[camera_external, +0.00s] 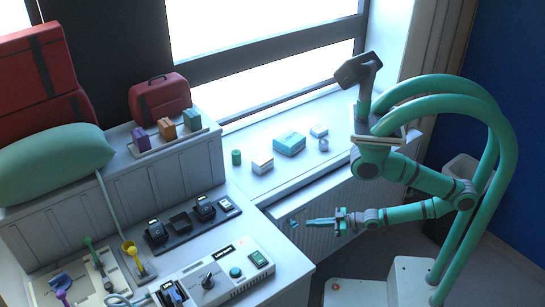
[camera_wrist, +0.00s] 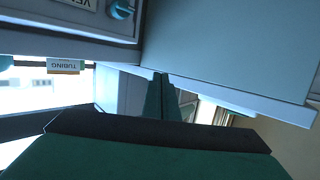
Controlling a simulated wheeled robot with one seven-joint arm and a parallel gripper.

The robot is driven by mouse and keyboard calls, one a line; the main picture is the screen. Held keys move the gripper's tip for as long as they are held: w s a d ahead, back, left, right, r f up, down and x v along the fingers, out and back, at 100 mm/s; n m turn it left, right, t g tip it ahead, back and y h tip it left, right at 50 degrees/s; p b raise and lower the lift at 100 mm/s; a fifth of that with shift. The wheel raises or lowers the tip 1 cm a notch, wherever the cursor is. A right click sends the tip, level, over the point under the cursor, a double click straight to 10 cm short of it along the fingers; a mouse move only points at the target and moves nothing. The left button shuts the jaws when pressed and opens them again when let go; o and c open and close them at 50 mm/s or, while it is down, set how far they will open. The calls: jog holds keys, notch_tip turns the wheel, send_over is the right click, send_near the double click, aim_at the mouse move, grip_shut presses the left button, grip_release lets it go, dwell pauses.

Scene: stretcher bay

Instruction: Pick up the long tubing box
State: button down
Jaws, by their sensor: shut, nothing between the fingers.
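In the wrist view a small white and orange box (camera_wrist: 65,66) shows at the left, with the word TUBING upside down on it. I cannot tell for sure which box this is in the external view. There, purple (camera_external: 140,139), orange (camera_external: 167,129) and green (camera_external: 191,119) boxes stand in a row on the raised shelf. My gripper (camera_external: 309,222) is shut and empty, pointing left in front of the window sill, low and well apart from these boxes. Its dark green fingers (camera_wrist: 161,97) are together in the wrist view.
A control unit (camera_external: 222,275) stands on the counter, near my gripper's left. A teal box (camera_external: 289,143), a small white box (camera_external: 262,163) and a green cylinder (camera_external: 236,157) stand on the sill (camera_external: 235,187). A red case (camera_external: 160,98) stands behind the row of boxes.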

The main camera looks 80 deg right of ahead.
aim_at(263, 163)
grip_release()
dwell(0.3)
